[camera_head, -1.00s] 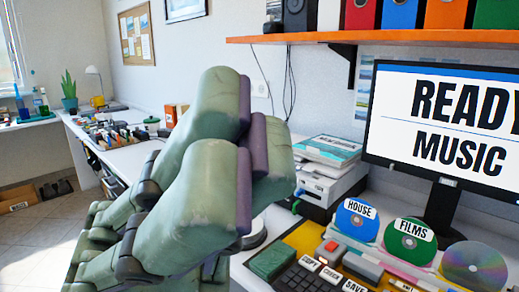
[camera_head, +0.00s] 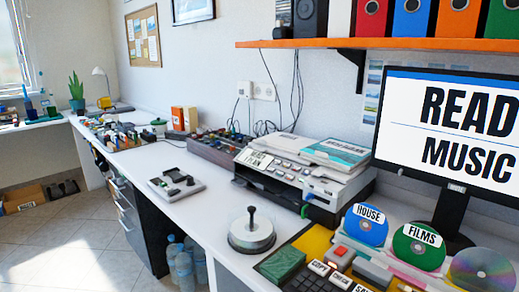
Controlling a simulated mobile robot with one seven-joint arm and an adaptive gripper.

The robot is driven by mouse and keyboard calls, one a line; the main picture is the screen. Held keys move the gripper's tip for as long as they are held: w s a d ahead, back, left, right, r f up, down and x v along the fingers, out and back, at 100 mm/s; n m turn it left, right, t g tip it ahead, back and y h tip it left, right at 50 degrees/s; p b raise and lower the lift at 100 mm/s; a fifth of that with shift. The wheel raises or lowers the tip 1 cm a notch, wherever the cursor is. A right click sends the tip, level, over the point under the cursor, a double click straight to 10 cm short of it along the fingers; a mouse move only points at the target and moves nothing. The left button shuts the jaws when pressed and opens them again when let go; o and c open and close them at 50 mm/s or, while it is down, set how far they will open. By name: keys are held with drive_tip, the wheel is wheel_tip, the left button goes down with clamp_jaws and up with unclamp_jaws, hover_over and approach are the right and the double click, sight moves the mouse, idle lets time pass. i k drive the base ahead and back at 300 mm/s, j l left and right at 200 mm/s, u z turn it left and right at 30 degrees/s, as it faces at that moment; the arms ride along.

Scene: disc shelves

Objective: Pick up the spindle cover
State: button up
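A round, low silvery spindle (camera_head: 251,236) with a black upright post and knob stands on the white desk, just left of the yellow tray. I cannot tell from this view whether a clear cover sits over it or whether the knobbed top is the cover itself. My gripper is not in view.
A printer (camera_head: 300,170) stands behind the spindle. A grey device (camera_head: 176,184) lies to its left, with bare white desk (camera_head: 215,215) between. At right are a dark keypad (camera_head: 305,278), a green block (camera_head: 279,263), upright labelled discs (camera_head: 418,246) and a monitor (camera_head: 450,140). A shelf (camera_head: 400,43) overhangs.

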sight(252, 226)
drive_tip(key=i+j, duration=0.1)
drive_tip(key=j, duration=0.25)
drive_tip(key=i+j, duration=0.15)
drive_tip(key=j, duration=0.25)
drive_tip(key=i+j+z, duration=0.1)
drive_tip(key=j, duration=0.25)
drive_tip(key=i+j, duration=0.1)
drive_tip(key=j, duration=0.25)
drive_tip(key=i+j, duration=0.1)
drive_tip(key=j, duration=0.3)
drive_tip(key=j+z, duration=0.1)
drive_tip(key=z, duration=1.2)
drive_tip(key=i, duration=0.55)
